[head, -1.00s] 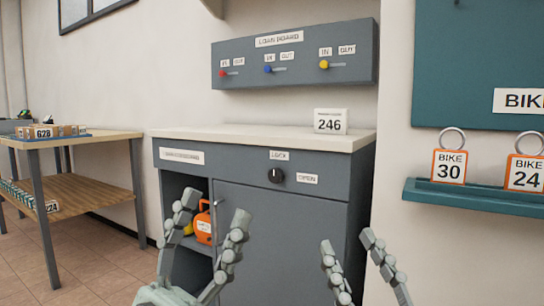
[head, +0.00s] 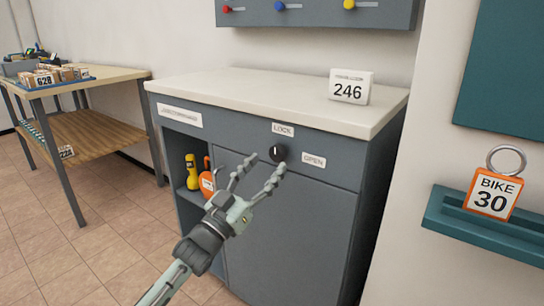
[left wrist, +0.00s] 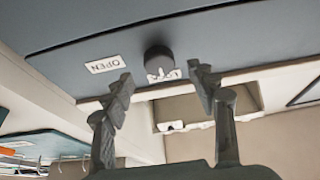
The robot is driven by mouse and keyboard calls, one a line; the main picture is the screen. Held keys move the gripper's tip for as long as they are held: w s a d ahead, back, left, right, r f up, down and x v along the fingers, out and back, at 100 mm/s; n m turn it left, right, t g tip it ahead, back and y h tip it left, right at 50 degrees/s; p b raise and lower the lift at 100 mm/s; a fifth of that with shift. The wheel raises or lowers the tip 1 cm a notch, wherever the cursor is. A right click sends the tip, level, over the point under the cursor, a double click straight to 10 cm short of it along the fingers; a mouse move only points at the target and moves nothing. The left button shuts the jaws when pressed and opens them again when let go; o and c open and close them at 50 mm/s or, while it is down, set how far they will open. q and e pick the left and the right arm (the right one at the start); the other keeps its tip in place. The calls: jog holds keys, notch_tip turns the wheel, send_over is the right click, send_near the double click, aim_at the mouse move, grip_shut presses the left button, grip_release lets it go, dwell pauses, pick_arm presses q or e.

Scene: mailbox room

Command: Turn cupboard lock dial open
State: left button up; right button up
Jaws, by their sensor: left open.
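The lock dial (head: 278,153) is a round black knob on the grey cupboard (head: 300,225), just below the worktop. A small pale mark on it points up, toward the LOCK label (head: 283,130). The OPEN label (head: 314,160) is to its right. My left gripper (head: 264,165) is open, its fingertips just below and left of the dial in the head view. In the left wrist view the dial (left wrist: 158,60) shows beyond the gap between the open fingers (left wrist: 160,80), with nothing held. I cannot tell whether a finger touches it. My right gripper is out of view.
A white sign reading 246 (head: 350,87) stands on the worktop (head: 255,97). The cupboard's open shelf at left holds a yellow item (head: 191,172) and an orange item (head: 206,184). A teal ledge (head: 485,228) with a bike tag (head: 493,195) is at right.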

aim_at(275, 155)
pick_arm(q)
jog(key=shift+x, duration=1.6)
jog(key=shift+c, duration=0.4)
jog(key=c, duration=1.1)
